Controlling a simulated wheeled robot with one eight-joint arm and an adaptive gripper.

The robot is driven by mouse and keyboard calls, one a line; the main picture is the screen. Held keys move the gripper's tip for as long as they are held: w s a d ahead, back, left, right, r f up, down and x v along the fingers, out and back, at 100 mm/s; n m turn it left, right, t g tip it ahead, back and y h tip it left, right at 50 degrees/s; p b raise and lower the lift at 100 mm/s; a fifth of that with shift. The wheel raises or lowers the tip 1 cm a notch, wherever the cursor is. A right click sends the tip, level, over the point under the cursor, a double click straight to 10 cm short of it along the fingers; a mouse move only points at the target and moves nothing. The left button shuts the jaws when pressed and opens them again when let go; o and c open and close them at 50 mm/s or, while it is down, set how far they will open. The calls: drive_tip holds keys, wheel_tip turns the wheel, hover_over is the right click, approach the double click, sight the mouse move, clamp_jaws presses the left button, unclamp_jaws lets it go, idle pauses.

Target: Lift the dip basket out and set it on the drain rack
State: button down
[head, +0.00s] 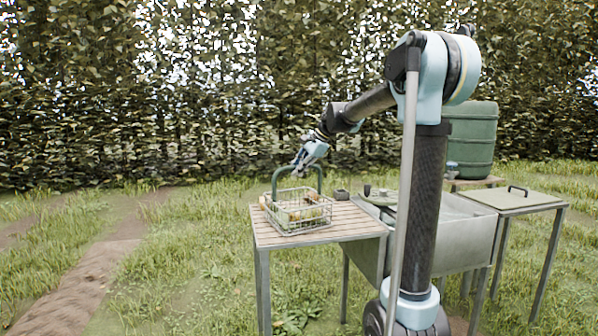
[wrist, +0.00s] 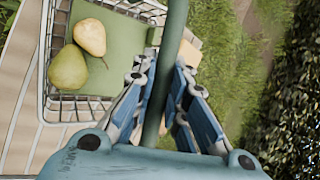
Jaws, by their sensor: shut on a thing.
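The dip basket (head: 297,211) is a wire basket with a tall green handle (head: 276,180), upright at the slatted wooden rack (head: 335,222). I cannot tell whether its bottom touches the slats. My gripper (head: 303,168) is at the top of the handle. In the wrist view my gripper (wrist: 163,105) has its fingers on both sides of the green handle bar (wrist: 174,50), shut on it. The wire basket (wrist: 45,75) shows below, with two pears (wrist: 68,67) inside on a green surface. The fingers hide part of the basket.
A metal sink (head: 455,225) stands right of the rack, partly behind my arm. A side table (head: 510,199) and a green barrel (head: 472,140) stand farther right. Grass lies open on the left.

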drive_tip(key=shift+s+d+f, duration=0.2)
drive_tip(key=shift+s+f, duration=0.1)
drive_tip(key=shift+s, duration=0.05)
idle(0.5)
drive_tip(key=c, duration=1.5)
unclamp_jaws()
drive_tip(key=v, duration=1.1)
drive_tip(key=s+d+f+n+h, duration=0.2)
drive_tip(key=s+d+f, duration=0.4)
drive_tip(key=s+f, duration=0.5)
drive_tip(key=s+d+f+n+h, duration=0.2)
drive_tip(key=s+d+f+n, duration=0.3)
drive_tip(key=s+f, duration=0.7)
drive_tip(key=s+d+f+n+h, duration=0.2)
drive_tip(key=s+d+f, duration=0.5)
drive_tip(key=s+f, duration=0.4)
drive_tip(key=shift+s+f+n+g+h, duration=0.2)
drive_tip(key=shift+s+n, duration=0.25)
drive_tip(key=shift+s, duration=0.35)
drive_tip(key=shift+s+f+n+g+h, duration=0.15)
drive_tip(key=shift+s+n, duration=0.3)
drive_tip(key=shift+s, duration=0.4)
